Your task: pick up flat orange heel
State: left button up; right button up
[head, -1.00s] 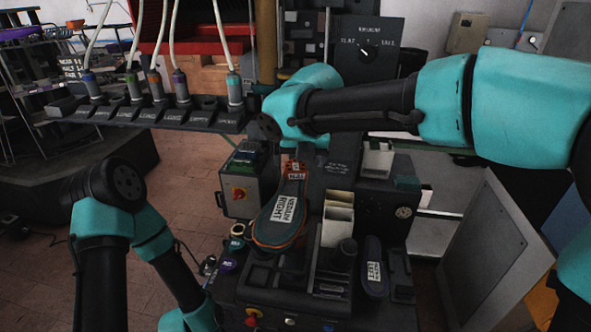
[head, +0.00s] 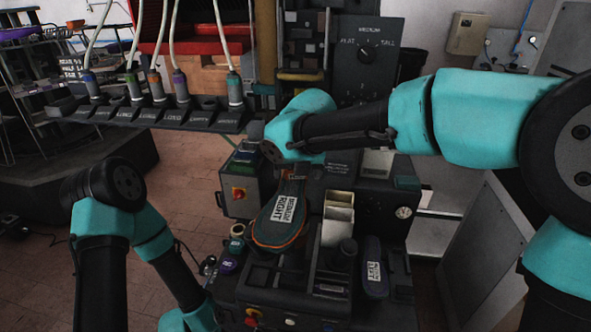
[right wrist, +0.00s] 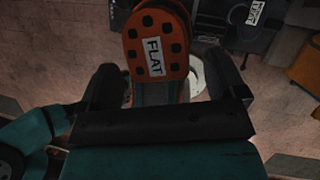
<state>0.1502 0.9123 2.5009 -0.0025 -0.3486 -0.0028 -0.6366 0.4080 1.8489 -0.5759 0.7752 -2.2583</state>
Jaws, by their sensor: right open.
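The flat orange heel (right wrist: 172,62), an orange rounded piece with black holes and a white FLAT label, shows at the top centre of the right wrist view. My right gripper (right wrist: 164,78) is open, its two dark fingers on either side of the heel's lower part and apart from it. Whether the heel lies fully between the fingertips I cannot tell. In the head view my right wrist hides that gripper, and I cannot make out the heel there. My left gripper is out of view; only the left arm shows.
A shoe sole labelled MEDIUM RIGHT (head: 278,222) lies on the dark press in the middle. A LEFT-labelled shoe piece (head: 374,268) stands to its right. A rack of labelled tools (head: 150,112) hangs at upper left. A dial panel (head: 368,50) stands behind.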

dwell(0.3)
jog(key=c, duration=1)
